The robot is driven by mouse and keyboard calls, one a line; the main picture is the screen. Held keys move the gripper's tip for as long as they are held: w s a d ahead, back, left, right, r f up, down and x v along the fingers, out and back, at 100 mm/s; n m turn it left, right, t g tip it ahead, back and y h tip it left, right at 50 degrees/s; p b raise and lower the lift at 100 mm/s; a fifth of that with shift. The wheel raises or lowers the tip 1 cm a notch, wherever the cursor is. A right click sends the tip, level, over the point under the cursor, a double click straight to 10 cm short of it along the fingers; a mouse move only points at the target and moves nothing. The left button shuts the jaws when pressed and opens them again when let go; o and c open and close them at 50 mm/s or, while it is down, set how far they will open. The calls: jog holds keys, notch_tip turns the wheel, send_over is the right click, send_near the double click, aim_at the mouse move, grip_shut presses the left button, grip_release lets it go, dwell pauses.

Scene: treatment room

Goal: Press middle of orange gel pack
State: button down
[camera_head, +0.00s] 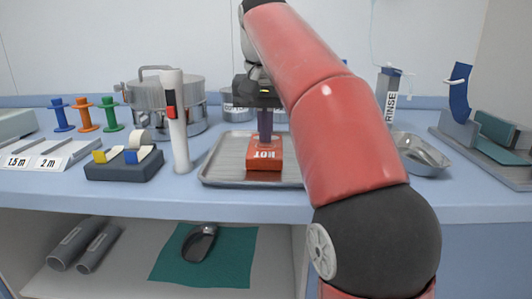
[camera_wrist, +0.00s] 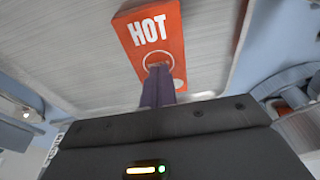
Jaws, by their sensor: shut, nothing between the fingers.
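The orange gel pack (camera_head: 265,160) lies on the grey metal tray (camera_head: 222,160) and carries the word HOT in white. I cannot tell for sure whether the tips touch the pack. My red arm hides the right part of the tray in the head view.
A white post (camera_head: 178,125) with a red part stands left of the tray. Behind are a steel pot (camera_head: 170,105) and a RINSE bottle (camera_head: 389,95). A metal bowl (camera_head: 422,155) stands right of my arm. Colored pegs (camera_head: 85,115) stand at the left.

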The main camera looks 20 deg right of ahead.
jog(key=shift+f, duration=0.6)
dwell(0.8)
jog(key=p+v, duration=0.3)
jog(key=shift+w+d+r, duration=0.1)
jog(key=shift+w, duration=0.2)
jog(key=shift+w+v, duration=0.2)
jog(key=shift+v, duration=0.85)
jog(key=shift+w+v, duration=0.2)
jog(key=shift+v, duration=0.85)
jog(key=shift+d, duration=0.15)
